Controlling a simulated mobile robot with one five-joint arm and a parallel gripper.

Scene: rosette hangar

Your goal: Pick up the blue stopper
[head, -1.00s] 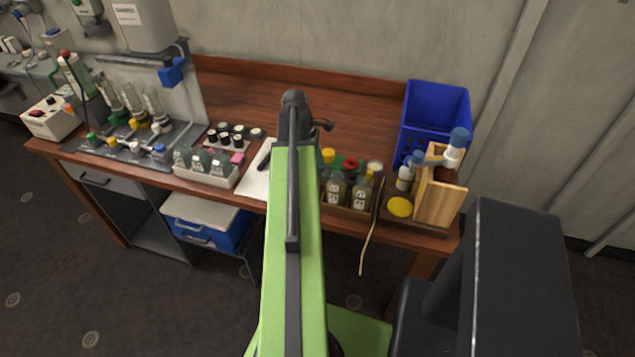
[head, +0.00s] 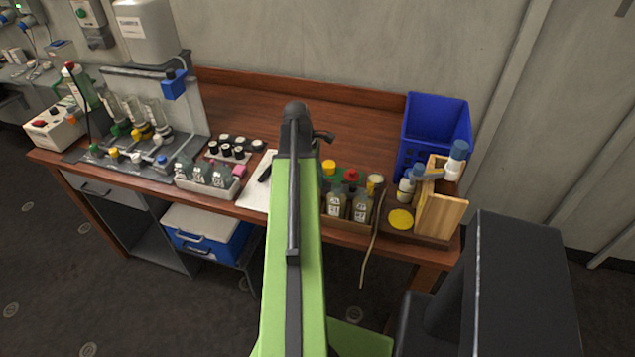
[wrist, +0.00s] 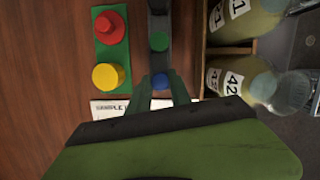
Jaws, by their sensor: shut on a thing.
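The blue stopper (wrist: 160,82) shows in the wrist view between the two fingertips of my gripper (wrist: 162,88). My gripper is shut on it. A green stopper (wrist: 159,41) sits just beyond it on a dark strip. In the head view my green arm reaches over the bench, and my gripper and the held stopper are hidden behind it.
Red (wrist: 110,24) and yellow (wrist: 107,76) stoppers stand on a green strip to the left. Labelled bottles (wrist: 238,78) in a wooden box stand close on the right. The bench (head: 260,95) has bare wood at the back; a blue bin (head: 436,115) stands right.

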